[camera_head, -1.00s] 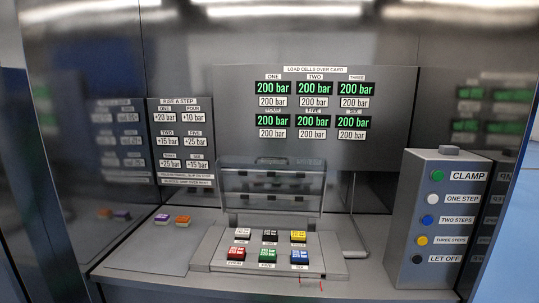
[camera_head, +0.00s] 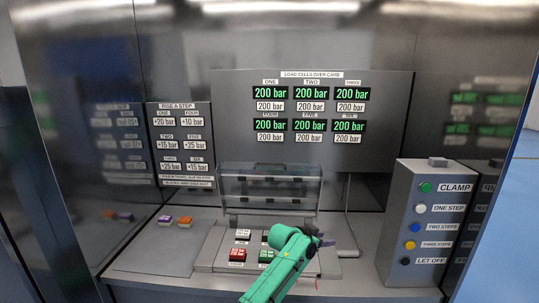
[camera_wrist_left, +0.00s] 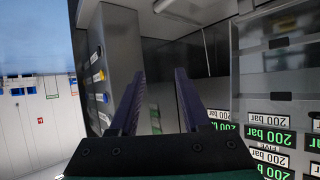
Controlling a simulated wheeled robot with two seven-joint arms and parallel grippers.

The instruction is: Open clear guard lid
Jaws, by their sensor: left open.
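The clear guard lid (camera_head: 268,191) stands upright at the back edge of the button panel (camera_head: 207,255), under the display board, and the buttons in front of it are uncovered. My left gripper (camera_head: 326,241) has dark purple fingers on a green arm, which crosses the right part of the panel from the bottom. It is in front of the lid and to its lower right, apart from it in the picture. In the left wrist view the two fingers (camera_wrist_left: 160,80) are spread with nothing between them. The arm hides several buttons. My right gripper is not in view.
A grey box with coloured buttons (camera_head: 401,215) stands at the right. The display board (camera_head: 367,158) reads 200 bar throughout. Metal side walls enclose the station.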

